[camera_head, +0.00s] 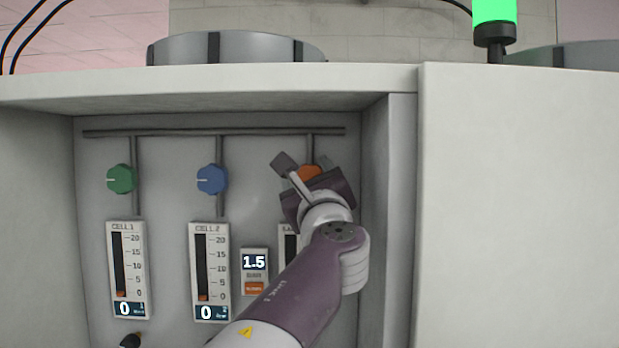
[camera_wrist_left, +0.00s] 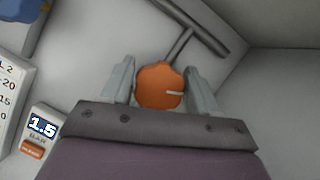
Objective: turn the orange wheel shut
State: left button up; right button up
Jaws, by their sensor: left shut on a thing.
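The orange wheel (camera_head: 309,172) is on the recessed panel at the right end of the row, mostly covered by my left gripper (camera_head: 308,174) in the head view. In the left wrist view the orange wheel (camera_wrist_left: 158,86) sits between the two grey fingers of my left gripper (camera_wrist_left: 159,85), which is shut on it. A pale pointer mark on the wheel points right in that view. A grey pipe runs from the wheel to a cross pipe. My right gripper is in neither view.
A green wheel (camera_head: 121,179) and a blue wheel (camera_head: 211,179) are left on the same panel. Gauges Cell 1 (camera_head: 127,268) and Cell 2 (camera_head: 210,270) read 0. A display (camera_head: 254,262) reads 1.5 bar. My arm partly hides a third gauge. The recess side wall (camera_head: 388,200) stands close right.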

pick_arm(q)
jog(key=shift+n+g+y, duration=0.3)
jog(key=shift+n+y, duration=0.2)
jog(key=shift+n, duration=0.8)
jog(key=o, duration=1)
